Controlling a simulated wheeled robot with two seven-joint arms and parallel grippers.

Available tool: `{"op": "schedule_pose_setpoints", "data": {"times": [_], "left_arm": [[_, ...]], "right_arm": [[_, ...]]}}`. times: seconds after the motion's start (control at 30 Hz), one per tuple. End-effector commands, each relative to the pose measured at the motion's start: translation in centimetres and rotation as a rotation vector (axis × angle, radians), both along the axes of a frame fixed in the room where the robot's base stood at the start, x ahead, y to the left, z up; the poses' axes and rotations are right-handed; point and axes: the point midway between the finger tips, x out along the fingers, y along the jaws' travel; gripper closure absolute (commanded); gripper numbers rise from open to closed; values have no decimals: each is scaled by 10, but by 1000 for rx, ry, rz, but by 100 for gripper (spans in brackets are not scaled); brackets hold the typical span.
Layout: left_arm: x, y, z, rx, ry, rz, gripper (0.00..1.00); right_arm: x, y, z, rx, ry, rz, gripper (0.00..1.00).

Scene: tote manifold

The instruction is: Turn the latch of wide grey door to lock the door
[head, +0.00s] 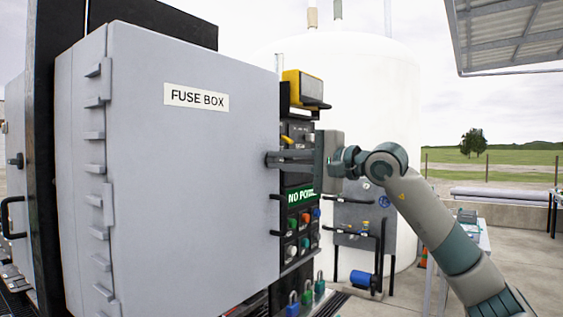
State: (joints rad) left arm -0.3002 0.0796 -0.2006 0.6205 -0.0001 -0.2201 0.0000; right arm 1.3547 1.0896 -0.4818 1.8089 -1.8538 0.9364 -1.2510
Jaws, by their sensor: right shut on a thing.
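The wide grey door (190,200), labelled FUSE BOX, fills the left half of the head view, with hinges along its left side. My right gripper (272,159) reaches in from the right, level, with its fingers at the upper middle of the door's right edge. It is shut on the latch there; the fingers hide the latch, so I cannot tell its angle. I cannot tell whether the door is fully closed. My left gripper is not in view.
Right of the door is a control panel (300,222) with coloured buttons and a yellow box (304,88) above. Several coloured padlocks (307,297) hang below. A white tank (345,85) stands behind. Open paved ground lies to the right, near a table (470,235).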

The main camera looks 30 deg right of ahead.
Motion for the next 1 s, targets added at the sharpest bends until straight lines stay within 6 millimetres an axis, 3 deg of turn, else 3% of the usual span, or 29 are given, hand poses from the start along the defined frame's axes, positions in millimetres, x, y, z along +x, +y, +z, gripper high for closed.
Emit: {"op": "schedule_pose_setpoints", "data": {"times": [0.63,0.67,0.73,1.0], "left_arm": [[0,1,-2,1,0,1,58],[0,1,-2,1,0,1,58],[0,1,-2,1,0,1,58],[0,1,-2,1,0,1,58]], "right_arm": [[0,1,-2,-72,-28,1,100],[0,1,-3,-72,-28,1,86],[0,1,-3,-72,-28,1,70],[0,0,-2,-70,-28,0,70]]}}
